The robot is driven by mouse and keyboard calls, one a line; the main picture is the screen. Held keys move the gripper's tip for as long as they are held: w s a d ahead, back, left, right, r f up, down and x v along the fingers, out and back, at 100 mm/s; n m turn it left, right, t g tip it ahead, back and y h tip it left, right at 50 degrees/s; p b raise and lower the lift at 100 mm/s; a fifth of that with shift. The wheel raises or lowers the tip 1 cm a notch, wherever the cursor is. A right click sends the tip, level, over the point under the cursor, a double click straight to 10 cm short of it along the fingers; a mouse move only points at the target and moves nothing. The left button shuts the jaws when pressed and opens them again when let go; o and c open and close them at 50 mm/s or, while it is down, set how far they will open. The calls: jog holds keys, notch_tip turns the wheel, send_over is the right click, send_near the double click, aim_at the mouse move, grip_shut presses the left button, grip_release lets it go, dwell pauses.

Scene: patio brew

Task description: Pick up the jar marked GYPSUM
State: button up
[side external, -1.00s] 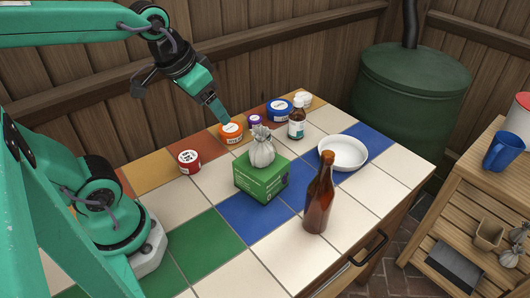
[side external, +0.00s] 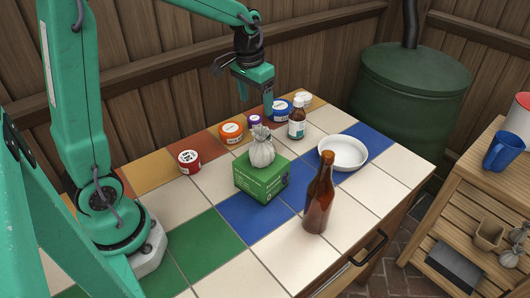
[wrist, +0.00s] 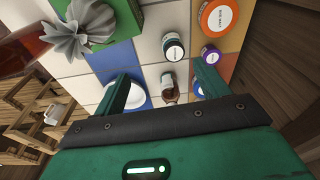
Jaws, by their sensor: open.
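Several lidded jars stand on the tiled counter: red (side external: 189,161), orange (side external: 231,132), purple (side external: 255,121), blue (side external: 281,108) and a white-topped one (side external: 302,99). The wrist view shows the orange jar (wrist: 217,17), the purple jar (wrist: 211,54) and a dark jar with a pale round label (wrist: 173,46); I cannot make that one out in the side view. I cannot read GYPSUM on any label. My gripper (side external: 256,101) is open and empty, above the back row near the purple and blue jars. Its fingers spread either side of a brown bottle (wrist: 171,92) in the wrist view.
The small brown bottle (side external: 297,123) stands in front of the blue jar. A grey pouch (side external: 262,151) sits on a green box (side external: 262,180) mid-counter. A white dish (side external: 343,153) and a tall brown bottle (side external: 319,200) stand to the right. The front-left tiles are clear.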

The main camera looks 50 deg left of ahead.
jog(key=shift+g, duration=0.7)
jog(key=w+a+f, duration=0.1)
jog(key=f, duration=0.1)
jog(key=w+a+f, duration=0.1)
jog(key=w+f, duration=0.1)
jog(key=f, duration=0.1)
jog(key=w+a+f, duration=0.1)
jog(key=w+f, duration=0.1)
jog(key=f, duration=0.1)
jog(key=shift+f, duration=3.8)
jog(key=c, duration=1.1)
jog(key=shift+r, duration=0.2)
jog(key=shift+c, duration=0.2)
notch_tip(320, 180, up, 10)
jog(key=shift+f, duration=0.15)
